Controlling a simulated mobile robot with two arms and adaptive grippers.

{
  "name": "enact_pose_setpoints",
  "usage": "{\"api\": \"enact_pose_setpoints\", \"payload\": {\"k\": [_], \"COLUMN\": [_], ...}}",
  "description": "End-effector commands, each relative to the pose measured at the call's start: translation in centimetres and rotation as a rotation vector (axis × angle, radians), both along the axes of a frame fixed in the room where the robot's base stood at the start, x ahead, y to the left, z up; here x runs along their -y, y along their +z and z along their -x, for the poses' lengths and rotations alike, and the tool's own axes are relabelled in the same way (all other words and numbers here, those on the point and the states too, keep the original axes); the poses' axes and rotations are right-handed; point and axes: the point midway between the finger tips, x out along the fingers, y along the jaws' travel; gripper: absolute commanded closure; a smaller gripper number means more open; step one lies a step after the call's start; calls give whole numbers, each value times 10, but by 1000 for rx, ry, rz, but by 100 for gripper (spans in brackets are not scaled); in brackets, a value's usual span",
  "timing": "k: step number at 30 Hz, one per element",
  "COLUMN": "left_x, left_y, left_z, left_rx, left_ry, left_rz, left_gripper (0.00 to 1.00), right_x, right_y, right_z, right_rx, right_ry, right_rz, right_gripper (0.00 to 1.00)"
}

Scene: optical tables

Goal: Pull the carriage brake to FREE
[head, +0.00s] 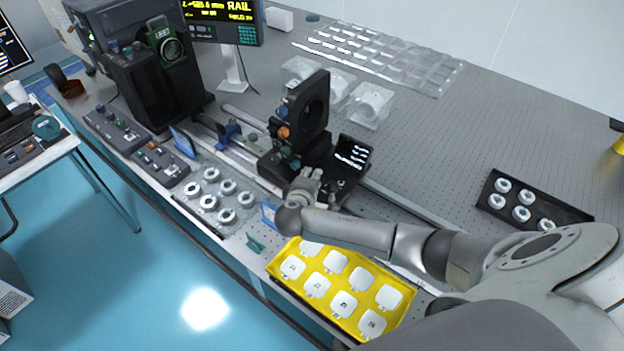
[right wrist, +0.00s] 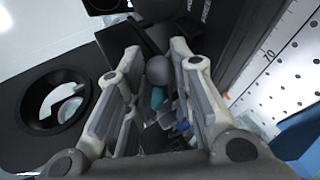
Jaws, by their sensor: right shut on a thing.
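The black carriage (head: 340,172) sits on the rail (head: 395,207) and bears an upright black mount with a large round opening (head: 312,110). My right gripper (head: 305,185) is down at the carriage's front side. In the right wrist view, a dark grey ball knob (right wrist: 158,70), which looks like the carriage brake's handle, stands between the two fingers of the right gripper (right wrist: 160,90). The gripper is shut on it, though the contact itself is hard to see. Any FREE marking is not readable. My left gripper is not in view.
A yellow tray (head: 277,268) of white square cases stands at the front edge. A clear tray of rings (head: 212,207) lies left of the gripper. A black tray (head: 565,211) is at the right. The perforated table right of the rail is mostly free.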

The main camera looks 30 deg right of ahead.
Motion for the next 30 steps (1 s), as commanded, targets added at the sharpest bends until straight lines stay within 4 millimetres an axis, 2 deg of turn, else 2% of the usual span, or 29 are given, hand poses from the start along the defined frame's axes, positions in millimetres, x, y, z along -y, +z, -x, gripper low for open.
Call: {"api": "enact_pose_setpoints", "payload": {"k": [13, 14, 19, 30], "left_x": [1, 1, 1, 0], "left_y": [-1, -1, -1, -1], "left_z": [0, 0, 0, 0], "left_rx": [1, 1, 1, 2], "left_ry": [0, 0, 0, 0], "left_rz": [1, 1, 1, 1], "left_gripper": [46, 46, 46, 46], "right_x": [1, 1, 0, -2], "right_y": [-3, -3, -2, 0], "right_z": [2, 2, 2, 3], "right_rx": [-3, -3, -2, 1], "right_ry": [-3, -3, -2, -1], "right_rz": [12, 11, 11, 9], "right_gripper": [100, 76, 54, 54]}}
